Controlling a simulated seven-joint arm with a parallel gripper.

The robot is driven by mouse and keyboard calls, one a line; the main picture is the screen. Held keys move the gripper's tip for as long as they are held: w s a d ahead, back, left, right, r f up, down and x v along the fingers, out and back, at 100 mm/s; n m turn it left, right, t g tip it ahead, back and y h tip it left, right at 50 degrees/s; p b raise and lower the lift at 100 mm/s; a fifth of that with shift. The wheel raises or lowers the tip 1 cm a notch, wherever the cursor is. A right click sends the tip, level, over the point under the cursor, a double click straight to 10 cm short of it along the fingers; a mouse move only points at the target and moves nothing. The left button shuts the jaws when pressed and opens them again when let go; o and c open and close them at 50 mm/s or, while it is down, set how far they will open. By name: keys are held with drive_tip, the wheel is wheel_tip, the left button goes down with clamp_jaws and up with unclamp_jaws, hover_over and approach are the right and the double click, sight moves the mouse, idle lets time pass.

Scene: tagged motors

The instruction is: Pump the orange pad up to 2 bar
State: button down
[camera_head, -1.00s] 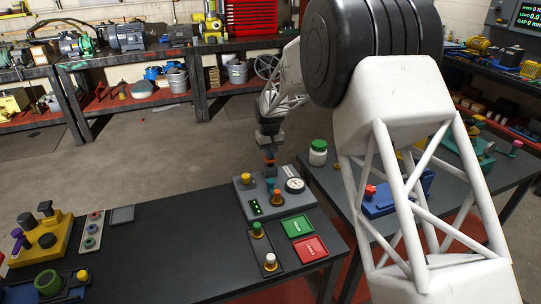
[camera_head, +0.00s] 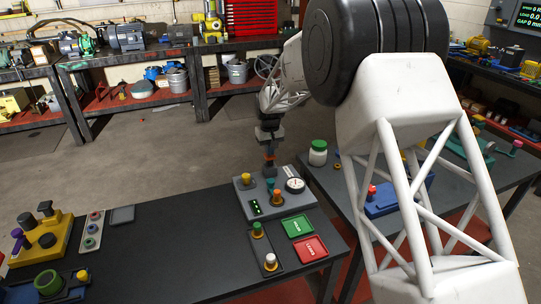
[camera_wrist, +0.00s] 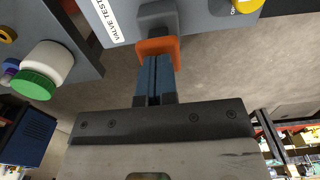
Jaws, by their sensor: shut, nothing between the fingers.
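The grey valve tester (camera_head: 287,207) stands at the right end of the black table, with a white dial gauge (camera_head: 295,185) whose reading is too small to tell. The orange pad (camera_wrist: 157,46) sits on a dark grey arm at the tester's edge in the wrist view. My gripper (camera_wrist: 158,60) is shut and empty, its blue fingertips right at the orange pad. I cannot tell whether they touch it. In the head view my gripper (camera_head: 270,164) is small, pointing down behind the tester.
A white jar with a green lid (camera_head: 318,153) and a blue box (camera_head: 385,200) stand on the right-hand table. Green (camera_head: 297,226) and red (camera_head: 309,249) trays lie in front of the tester. A yellow fixture (camera_head: 42,234) is at far left. The black table's middle is clear.

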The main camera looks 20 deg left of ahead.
drive_tip(key=shift+r, duration=1)
drive_tip(key=shift+f, duration=0.1)
drive_tip(key=shift+f, duration=2.1)
drive_tip(key=shift+r, duration=2.2)
drive_tip(key=shift+f, duration=0.25)
